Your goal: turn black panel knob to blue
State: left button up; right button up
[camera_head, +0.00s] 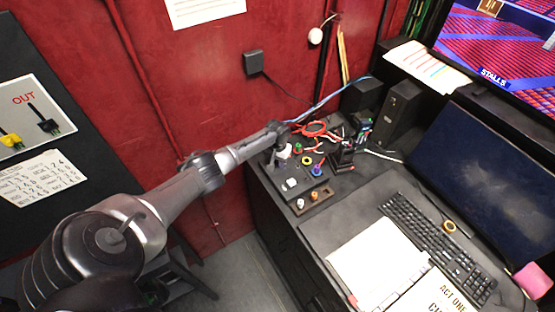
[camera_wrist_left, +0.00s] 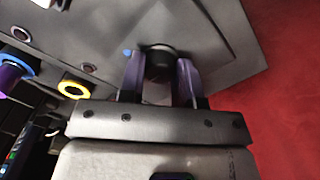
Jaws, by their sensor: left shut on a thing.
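A black round knob (camera_wrist_left: 160,60) sits on a dark panel (camera_wrist_left: 215,28) in the left wrist view. A small blue dot (camera_wrist_left: 127,52) lies on the panel just left of the knob. My left gripper (camera_wrist_left: 160,80) is shut on the knob, one purple-grey finger on each side. In the head view my left gripper (camera_head: 282,157) reaches down at the back left of the desk panel (camera_head: 275,180). It hides the knob there. Any pointer mark on the knob cannot be made out. My right gripper is not in view.
Nearby on the panel are a yellow ring (camera_head: 306,160) and a blue button (camera_head: 316,170). A small wooden tray (camera_head: 318,202) lies in front. Cables and black speakers (camera_head: 400,108) stand behind. A keyboard (camera_head: 430,235) and papers (camera_head: 375,265) cover the desk at right.

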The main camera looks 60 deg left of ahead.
aim_at(277, 162)
pick_arm(q)
jog(key=m, duration=0.5)
jog(key=shift+m, duration=0.3)
jog(key=m, duration=0.5)
jog(key=shift+r+m, duration=0.1)
jog(key=shift+m, duration=0.2)
jog(key=o, duration=0.9)
jog(key=shift+o, duration=0.2)
jog(key=shift+r, duration=0.4)
notch_tip(277, 162, up, 13)
jog(key=shift+p, duration=0.3)
